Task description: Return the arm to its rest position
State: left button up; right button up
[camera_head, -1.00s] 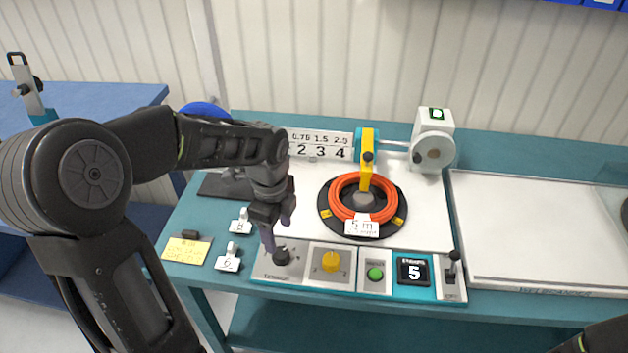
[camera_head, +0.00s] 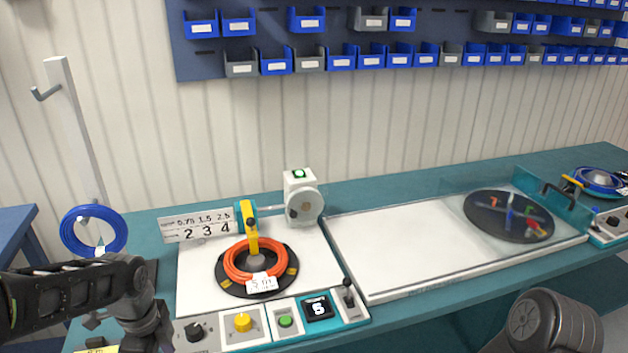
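My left arm comes in from the lower left, with its wrist over the left end of the bench. My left gripper (camera_head: 160,338) points down beside the black knob (camera_head: 195,330) of the control panel; its fingertips are at the picture's bottom edge and partly hidden, so I cannot tell if it is open. Part of my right arm shows at the bottom right; its gripper is out of view. An orange cable coil (camera_head: 252,262) with a white tag lies on the black turntable (camera_head: 228,284), under a yellow arm (camera_head: 250,228).
The panel has a yellow knob (camera_head: 242,322), a green button (camera_head: 285,321), a display (camera_head: 318,308) reading 5 and a lever (camera_head: 347,292). A blue coil (camera_head: 94,230) hangs at left. A white board (camera_head: 400,255) and a clear-screened black disc (camera_head: 508,216) lie right. Bins (camera_head: 340,57) line the wall.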

pick_arm(q)
jog(key=s+d+f+n+h, duration=0.25)
jog(key=d+f+n, duration=0.45)
jog(key=d+f, duration=0.7)
jog(key=s+d+f+n+h, duration=0.1)
jog(key=s+d+f+n, duration=0.9)
jog(key=s+f, duration=0.3)
jog(key=shift+d+f+n+h, duration=0.35)
jog(key=shift+f+n, duration=0.1)
jog(key=shift+n, duration=0.45)
pick_arm(e)
jog(key=shift+s, duration=0.35)
